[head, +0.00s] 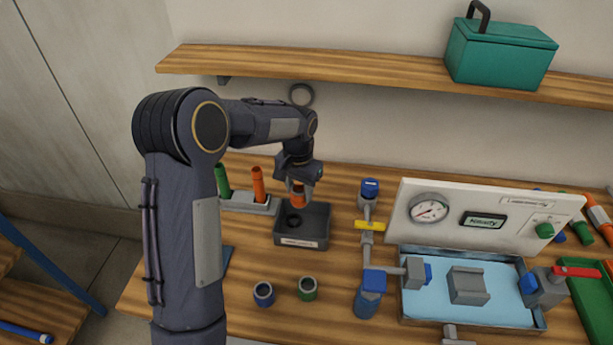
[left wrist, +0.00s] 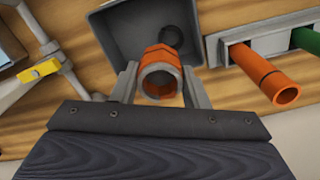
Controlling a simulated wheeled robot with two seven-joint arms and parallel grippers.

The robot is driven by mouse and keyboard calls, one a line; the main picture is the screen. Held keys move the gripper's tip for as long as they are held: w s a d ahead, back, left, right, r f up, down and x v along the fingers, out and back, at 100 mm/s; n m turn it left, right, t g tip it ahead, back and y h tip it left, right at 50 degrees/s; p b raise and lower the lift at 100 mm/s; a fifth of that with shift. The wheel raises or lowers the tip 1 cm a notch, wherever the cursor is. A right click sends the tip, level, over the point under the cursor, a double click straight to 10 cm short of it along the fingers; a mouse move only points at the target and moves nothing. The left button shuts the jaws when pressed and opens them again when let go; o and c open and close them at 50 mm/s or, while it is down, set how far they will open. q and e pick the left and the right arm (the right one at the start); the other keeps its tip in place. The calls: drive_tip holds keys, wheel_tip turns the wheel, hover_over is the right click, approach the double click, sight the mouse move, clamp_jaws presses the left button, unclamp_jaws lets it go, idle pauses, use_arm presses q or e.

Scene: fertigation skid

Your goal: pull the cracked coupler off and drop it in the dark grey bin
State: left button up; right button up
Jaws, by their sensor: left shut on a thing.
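My left gripper (head: 300,187) is shut on an orange coupler (head: 297,200), which hangs above the dark grey bin (head: 308,241). In the left wrist view the orange coupler (left wrist: 160,72) sits between the two fingers of my left gripper (left wrist: 160,88), its open end facing the camera. The dark grey bin (left wrist: 108,25) lies beyond it, with a small dark ring inside. I cannot make out a crack on the coupler. My right gripper is not in view.
A grey rack (head: 245,205) with a green and an orange tube stands left of the bin. Valve piping (head: 366,232) rises at the right, beside a gauge panel (head: 475,217). A shelf (head: 350,66) runs above.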

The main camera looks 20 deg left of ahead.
use_arm(q)
drive_tip(key=shift+f+b, duration=2.1)
drive_tip(key=shift+f, duration=0.9)
drive_tip(key=o, duration=1.4)
drive_tip(key=shift+r, duration=0.15)
wheel_tip(320, 180, up, 6)
drive_tip(key=shift+r+b, duration=0.1)
drive_tip(key=shift+b, duration=0.35)
drive_tip(key=shift+r, duration=0.75)
